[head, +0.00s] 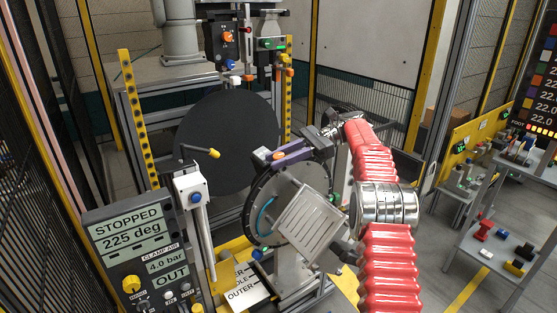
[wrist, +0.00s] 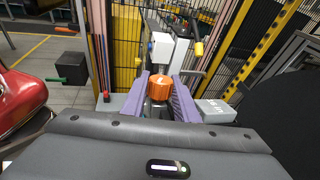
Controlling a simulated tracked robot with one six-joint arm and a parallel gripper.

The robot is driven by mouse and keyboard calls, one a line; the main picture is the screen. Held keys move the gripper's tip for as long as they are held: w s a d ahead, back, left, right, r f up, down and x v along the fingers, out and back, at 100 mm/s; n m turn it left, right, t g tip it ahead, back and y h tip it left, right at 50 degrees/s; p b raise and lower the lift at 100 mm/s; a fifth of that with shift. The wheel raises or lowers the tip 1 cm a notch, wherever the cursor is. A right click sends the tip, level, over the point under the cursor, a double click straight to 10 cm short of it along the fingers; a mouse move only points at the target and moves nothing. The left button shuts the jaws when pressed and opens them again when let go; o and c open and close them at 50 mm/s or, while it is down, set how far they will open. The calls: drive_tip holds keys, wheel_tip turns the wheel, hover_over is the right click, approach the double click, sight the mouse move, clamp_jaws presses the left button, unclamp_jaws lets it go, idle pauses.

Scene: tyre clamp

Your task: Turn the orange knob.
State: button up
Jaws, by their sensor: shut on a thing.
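The orange knob (wrist: 160,87) sits between the two purple fingers of my gripper (wrist: 159,96) in the wrist view. The fingers are shut on it from both sides. In the head view the orange knob (head: 279,155) is small, at the upper edge of the dark round clamp ring (head: 257,205), with my gripper (head: 277,157) reaching it from the right. The fingers partly hide the knob's sides. Its turn angle cannot be read.
A control panel (head: 140,262) at lower left reads STOPPED, 225 deg, clamp air 4.0 bar, OUT. A large black disc (head: 228,140) stands behind the ring. A yellow-tipped lever (head: 213,153) is left of the gripper. A shelf with coloured parts (head: 495,240) stands at right.

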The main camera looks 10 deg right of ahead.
drive_tip(key=shift+s+f, duration=0.1)
drive_tip(key=o, duration=1.1)
drive_tip(key=shift+c, duration=0.2)
